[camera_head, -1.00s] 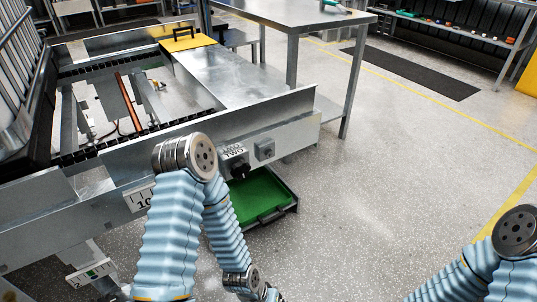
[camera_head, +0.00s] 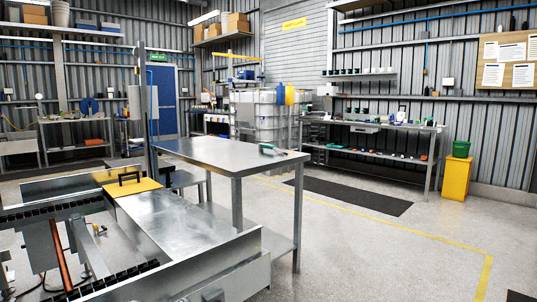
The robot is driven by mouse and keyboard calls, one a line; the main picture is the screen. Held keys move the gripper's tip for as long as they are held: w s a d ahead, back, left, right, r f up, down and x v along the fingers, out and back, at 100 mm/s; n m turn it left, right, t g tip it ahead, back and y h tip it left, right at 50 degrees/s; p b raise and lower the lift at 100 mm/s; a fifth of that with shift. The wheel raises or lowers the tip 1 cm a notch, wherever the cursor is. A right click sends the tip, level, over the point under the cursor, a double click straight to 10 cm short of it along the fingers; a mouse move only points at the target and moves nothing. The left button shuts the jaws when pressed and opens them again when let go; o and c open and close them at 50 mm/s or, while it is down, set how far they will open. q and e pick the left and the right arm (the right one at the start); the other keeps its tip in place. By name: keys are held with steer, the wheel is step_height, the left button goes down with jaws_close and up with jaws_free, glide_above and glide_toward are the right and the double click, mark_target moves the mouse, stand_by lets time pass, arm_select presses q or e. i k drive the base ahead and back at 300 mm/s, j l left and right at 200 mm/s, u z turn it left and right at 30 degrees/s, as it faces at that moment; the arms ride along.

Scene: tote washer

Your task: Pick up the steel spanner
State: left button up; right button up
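I cannot make out a steel spanner for certain in this view. A small item with a green part (camera_head: 270,149) lies on the steel table (camera_head: 215,152) near its right end; it is too small to name. Several small tools and parts lie on the long workbench (camera_head: 375,124) at the back wall, too far off to tell apart. Neither of my grippers is in view.
The tote washer's conveyor frame (camera_head: 190,275) with a yellow cover (camera_head: 131,185) fills the lower left. A dark mat (camera_head: 345,195) lies before the back bench. A yellow bin (camera_head: 457,178) stands at the right. The floor right of the table is clear.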

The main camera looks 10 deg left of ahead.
mark_target(261, 146)
steer(key=i+l+u, duration=0.1)
steer(key=u, duration=0.75)
steer(key=i+l+u, duration=0.15)
steer(key=l+u, duration=0.15)
steer(key=i+l+u, duration=0.15)
steer(key=l+u, duration=0.15)
steer(key=l, duration=0.25)
steer(key=l+u, duration=0.3)
steer(key=l, duration=0.15)
steer(key=i, duration=0.05)
